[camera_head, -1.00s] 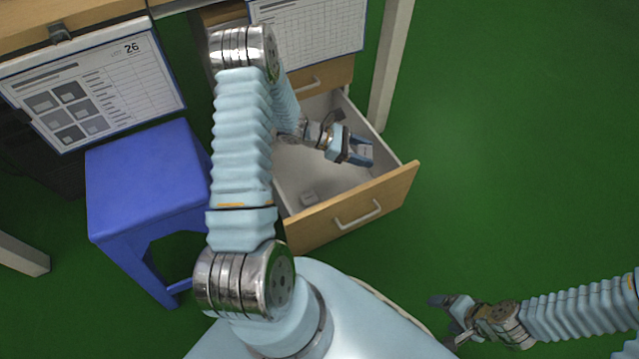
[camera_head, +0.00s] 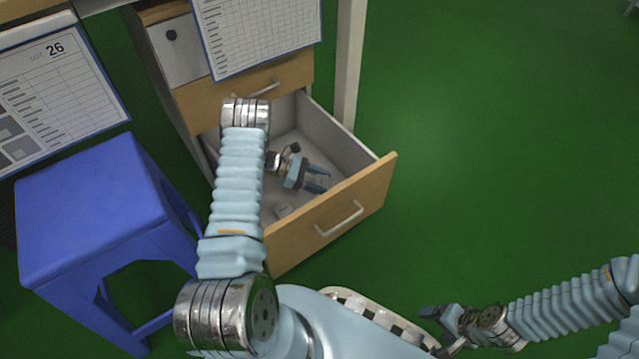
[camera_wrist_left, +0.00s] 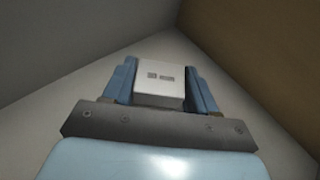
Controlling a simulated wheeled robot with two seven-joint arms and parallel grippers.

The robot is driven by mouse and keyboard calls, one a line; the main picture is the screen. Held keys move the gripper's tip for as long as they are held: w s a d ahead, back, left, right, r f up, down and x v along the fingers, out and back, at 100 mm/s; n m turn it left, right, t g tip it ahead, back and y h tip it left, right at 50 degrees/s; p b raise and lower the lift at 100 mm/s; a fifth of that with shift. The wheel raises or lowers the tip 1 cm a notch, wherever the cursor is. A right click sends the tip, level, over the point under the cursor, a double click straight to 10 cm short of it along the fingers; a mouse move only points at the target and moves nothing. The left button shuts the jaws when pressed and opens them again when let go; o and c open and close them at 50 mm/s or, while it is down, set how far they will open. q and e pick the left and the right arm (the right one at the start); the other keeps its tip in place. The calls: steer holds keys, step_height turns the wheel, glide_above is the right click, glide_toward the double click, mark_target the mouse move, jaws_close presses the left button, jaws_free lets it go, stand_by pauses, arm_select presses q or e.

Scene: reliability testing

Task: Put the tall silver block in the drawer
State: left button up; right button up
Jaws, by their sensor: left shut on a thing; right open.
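The open drawer (camera_head: 335,217) has a wooden front with a pale handle and light grey inner walls. My left gripper (camera_head: 322,179) reaches inside it, fingers pointing right. In the left wrist view, the fingers are shut on a silver-white block (camera_wrist_left: 160,83) with small dark markings on its face. The drawer's corner walls and floor surround it there. I cannot tell whether the block touches the drawer floor. My right gripper (camera_head: 440,322) is open and empty, over the green floor at lower right.
A blue stool (camera_head: 90,205) stands left of the drawer. The closed upper drawer (camera_head: 220,103) and hanging sheets (camera_head: 260,35) are above and behind. A white desk leg (camera_head: 348,65) stands by the drawer's right rear. The green floor at right is clear.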

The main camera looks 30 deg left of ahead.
arm_select(q)
steer(key=shift+f, duration=0.2)
steer(key=shift+f, duration=0.5)
steer(key=o, duration=1.1)
steer(key=shift+o, duration=0.2)
steer(key=shift+r, duration=0.2)
steer(key=v, duration=0.5)
steer(key=p+v, duration=0.1)
steer(key=v, duration=0.1)
steer(key=shift+s+a+r, duration=0.15)
steer(key=shift+a+r, duration=0.05)
steer(key=shift+r, duration=0.25)
